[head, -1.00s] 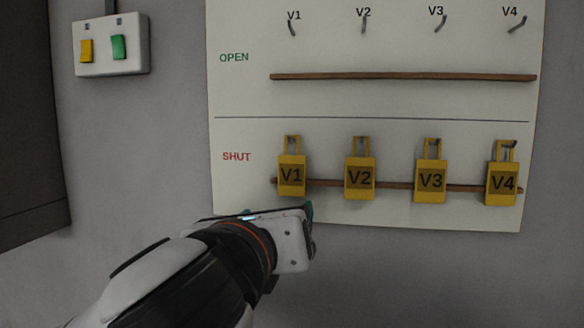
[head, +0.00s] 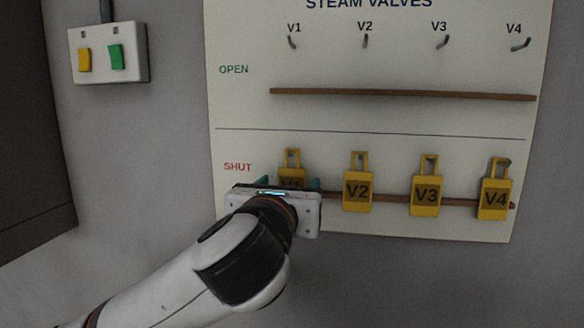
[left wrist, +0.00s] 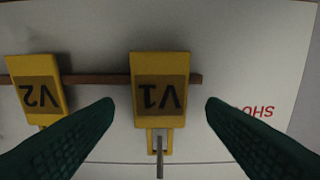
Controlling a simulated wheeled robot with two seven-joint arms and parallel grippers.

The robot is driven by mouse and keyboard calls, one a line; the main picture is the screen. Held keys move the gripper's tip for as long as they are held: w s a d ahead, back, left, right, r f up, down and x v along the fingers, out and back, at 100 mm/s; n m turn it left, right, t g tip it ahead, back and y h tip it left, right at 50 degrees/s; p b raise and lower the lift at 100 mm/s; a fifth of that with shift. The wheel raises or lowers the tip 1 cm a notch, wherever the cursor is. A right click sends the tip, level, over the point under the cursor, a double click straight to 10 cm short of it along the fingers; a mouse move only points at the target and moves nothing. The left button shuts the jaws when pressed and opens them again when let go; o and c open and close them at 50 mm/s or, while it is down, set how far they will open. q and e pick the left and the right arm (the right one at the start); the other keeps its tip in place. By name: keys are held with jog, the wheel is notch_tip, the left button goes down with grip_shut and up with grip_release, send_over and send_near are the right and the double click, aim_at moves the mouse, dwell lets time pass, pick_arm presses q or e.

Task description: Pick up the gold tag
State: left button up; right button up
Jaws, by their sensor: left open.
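Several gold tags hang in the SHUT row of the board. The V1 tag (head: 292,163) is at the left of the row, its lower part hidden behind my left gripper (head: 287,184) in the head view. The left wrist view shows the V1 tag (left wrist: 160,84) upside down on its hook, between the two open green fingers of my left gripper (left wrist: 160,108). There is a gap on each side, and the fingers do not appear to touch it. The V2 tag (head: 358,189), V3 tag (head: 426,194) and V4 tag (head: 495,198) hang to the right. My right gripper is not in view.
The white board (head: 400,125) has an OPEN row above with empty hooks and a wooden rail (head: 400,94). Another rail (head: 465,202) runs behind the tags. A switch box (head: 108,52) with yellow and green switches is on the wall at upper left.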

pick_arm(q)
jog(key=shift+w+d, duration=0.1)
jog(key=shift+w, duration=0.55)
jog(key=shift+w+f, duration=0.1)
jog(key=shift+w, duration=0.15)
jog(key=shift+s+d, duration=0.1)
jog(key=c, duration=1)
jog(key=shift+c, duration=0.2)
jog(key=shift+s+r, duration=0.3)
jog(key=shift+r, duration=0.05)
jog(key=s+a+r+b, duration=0.2)
jog(key=s+r+b, duration=0.4)
jog(key=s, duration=0.7)
jog(key=shift+a+r, duration=0.4)
jog(key=shift+r, duration=0.3)
